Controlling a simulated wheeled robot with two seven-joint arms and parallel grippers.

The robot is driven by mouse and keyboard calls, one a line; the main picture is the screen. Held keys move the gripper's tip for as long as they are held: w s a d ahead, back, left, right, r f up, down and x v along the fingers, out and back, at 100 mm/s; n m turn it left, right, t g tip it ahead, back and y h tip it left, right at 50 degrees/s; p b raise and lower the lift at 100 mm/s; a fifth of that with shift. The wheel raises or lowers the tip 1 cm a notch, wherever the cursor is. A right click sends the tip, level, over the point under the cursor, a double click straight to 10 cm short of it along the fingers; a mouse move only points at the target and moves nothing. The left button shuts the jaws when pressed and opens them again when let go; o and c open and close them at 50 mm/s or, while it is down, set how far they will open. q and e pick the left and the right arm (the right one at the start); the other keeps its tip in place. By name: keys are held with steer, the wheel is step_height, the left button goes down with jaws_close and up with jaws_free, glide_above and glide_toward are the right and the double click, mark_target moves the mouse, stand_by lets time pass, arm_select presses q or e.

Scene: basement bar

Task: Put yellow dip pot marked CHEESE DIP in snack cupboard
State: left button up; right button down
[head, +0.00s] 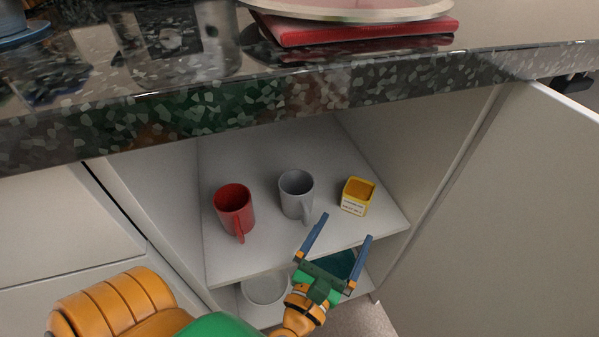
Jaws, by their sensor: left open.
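The yellow dip pot (355,198) stands upright on the upper shelf of the open cupboard (222,259), at the right. It is square with a pale label on its front; the print is too small to read. My left gripper (342,226) is open and empty in front of the shelf, its blue fingers pointing toward the pot. The pot is just beyond the fingertips and apart from them. My right gripper is not in view.
A red mug (234,207) and a grey mug (296,193) stand left of the pot on the same shelf. A pale bowl (264,288) sits on the lower shelf. The speckled countertop (300,84) overhangs above. The cupboard door (500,220) stands open at the right.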

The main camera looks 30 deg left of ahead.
arm_select(q)
steer(key=d+f+m+g+h, duration=0.4)
steer(key=d+f+m+h, duration=0.4)
steer(key=m, duration=1.2)
steer(key=s+a+f+m+g+y, duration=0.15)
steer(key=s+f+m+g, duration=0.35)
steer(key=f+m, duration=0.55)
steer(key=s+a+f+m+g+y, duration=0.4)
steer(key=s+a+f+m+g, duration=0.2)
steer(key=s+a+f, duration=0.3)
step_height(320, 180, down, 3)
steer(key=a+m, duration=0.1)
steer(key=a, duration=0.1)
steer(key=shift+s+a+r+g+y, duration=0.15)
steer(key=shift+s+a+g+y, duration=0.2)
steer(key=shift+a+g, duration=0.05)
steer(key=shift+m, duration=0.25)
